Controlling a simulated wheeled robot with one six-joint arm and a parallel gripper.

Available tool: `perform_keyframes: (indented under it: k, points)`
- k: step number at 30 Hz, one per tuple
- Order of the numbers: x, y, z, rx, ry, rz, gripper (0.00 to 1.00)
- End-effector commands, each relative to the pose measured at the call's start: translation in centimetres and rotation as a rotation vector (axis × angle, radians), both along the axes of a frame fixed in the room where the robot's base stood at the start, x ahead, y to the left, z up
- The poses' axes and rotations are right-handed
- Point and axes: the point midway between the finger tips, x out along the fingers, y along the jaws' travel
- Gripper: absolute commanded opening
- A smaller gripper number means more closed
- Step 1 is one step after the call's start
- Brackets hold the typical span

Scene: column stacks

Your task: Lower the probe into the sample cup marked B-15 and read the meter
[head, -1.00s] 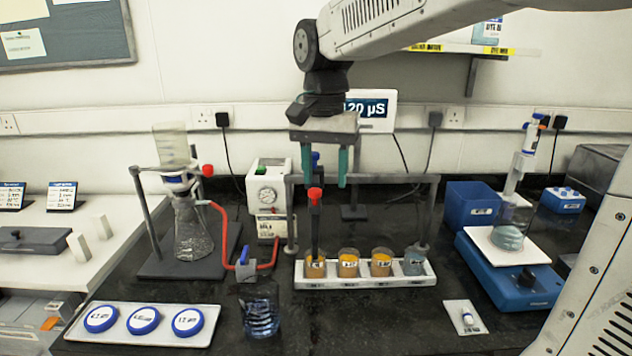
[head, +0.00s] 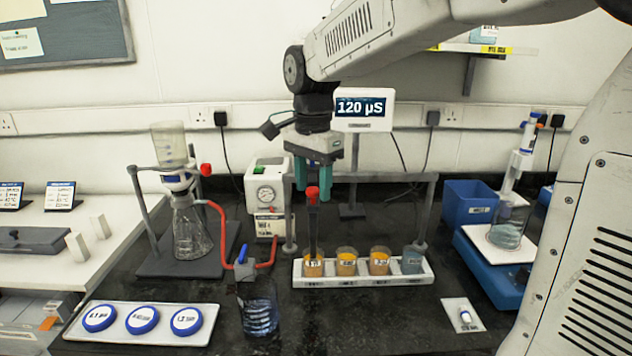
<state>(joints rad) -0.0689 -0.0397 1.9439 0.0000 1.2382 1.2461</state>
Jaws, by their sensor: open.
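The probe (head: 313,228) is a dark rod with a red top, standing upright in the leftmost cup (head: 313,267) of a white rack (head: 345,281). Two more cups of orange-brown liquid, the middle one (head: 346,262) and the right one (head: 380,262), stand beside it, then a grey-blue cup (head: 412,262). The cup labels are too small to read surely, so I cannot tell which is B-15. The meter (head: 364,110) on a stand behind reads 120 µS. My gripper (head: 317,185) is open at the probe's red top, its teal fingers pointing down; contact is unclear.
A grey frame (head: 385,177) spans behind the rack. A flask stand (head: 175,263) and pump (head: 267,190) are left; a glass beaker (head: 258,310) stands front left. A blue balance (head: 490,265) is right. The bench in front of the rack is clear.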

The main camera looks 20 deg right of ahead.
Motion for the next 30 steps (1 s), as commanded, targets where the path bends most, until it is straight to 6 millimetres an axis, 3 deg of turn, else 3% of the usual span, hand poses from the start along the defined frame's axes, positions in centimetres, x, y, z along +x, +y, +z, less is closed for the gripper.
perform_keyframes:
  k: [8, 13, 18, 25, 30]
  points:
    - [0.0, -0.1, -0.2, 0.0, -0.001, -0.001, 0.47]
    - [0.0, -0.1, -0.2, 0.0, 0.0, -0.002, 0.0]
    - [0.0, -0.1, 0.2, 0.0, -0.001, -0.002, 0.0]
    - [0.1, -0.1, 4.4, 0.0, -0.003, -0.001, 0.0]
    - [0.0, -0.1, 6.1, 0.0, -0.001, -0.001, 0.0]
